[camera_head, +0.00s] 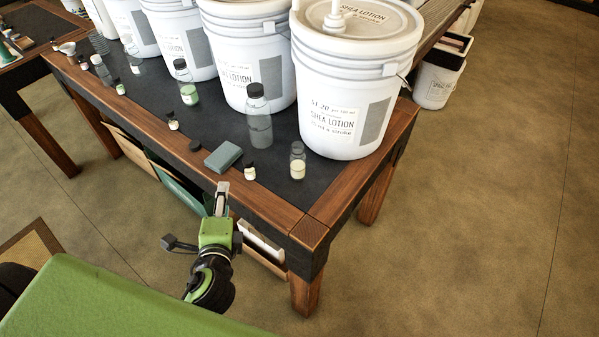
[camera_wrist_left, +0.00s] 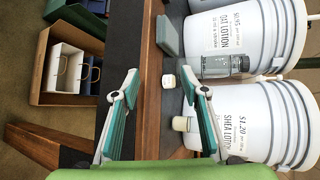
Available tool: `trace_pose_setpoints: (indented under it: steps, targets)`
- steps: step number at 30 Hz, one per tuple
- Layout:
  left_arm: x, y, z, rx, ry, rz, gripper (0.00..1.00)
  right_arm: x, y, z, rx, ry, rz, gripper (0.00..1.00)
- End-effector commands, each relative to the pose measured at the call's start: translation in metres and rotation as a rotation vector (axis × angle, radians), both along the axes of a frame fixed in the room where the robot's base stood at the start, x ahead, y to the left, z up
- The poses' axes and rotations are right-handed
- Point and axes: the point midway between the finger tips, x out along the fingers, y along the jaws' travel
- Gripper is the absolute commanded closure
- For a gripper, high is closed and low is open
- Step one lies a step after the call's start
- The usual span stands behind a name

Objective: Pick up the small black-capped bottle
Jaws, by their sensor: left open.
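My right gripper is not in view.
A clear bottle (camera_head: 298,162) stands right of the small one, and a taller black-capped bottle (camera_head: 259,118) behind. The grey-green block (camera_head: 223,157) lies to its left. Large white buckets (camera_head: 345,90) fill the table's back. The table's wooden edge (camera_head: 268,205) runs in front.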

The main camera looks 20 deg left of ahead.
Motion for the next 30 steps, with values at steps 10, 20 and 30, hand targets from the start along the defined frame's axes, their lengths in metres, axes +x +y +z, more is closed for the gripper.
trace_pose_setpoints:
  steps: [10,20,30]
  targets:
    - [0.029,-0.063,0.081,0.948,-0.076,-0.409,0.59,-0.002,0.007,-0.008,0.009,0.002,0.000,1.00]
    - [0.038,-0.122,0.062,1.431,-0.052,-0.669,0.59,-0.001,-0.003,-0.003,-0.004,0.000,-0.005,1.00]
    - [0.100,-0.129,0.062,1.432,-0.053,-0.670,0.59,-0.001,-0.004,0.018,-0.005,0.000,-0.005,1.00]
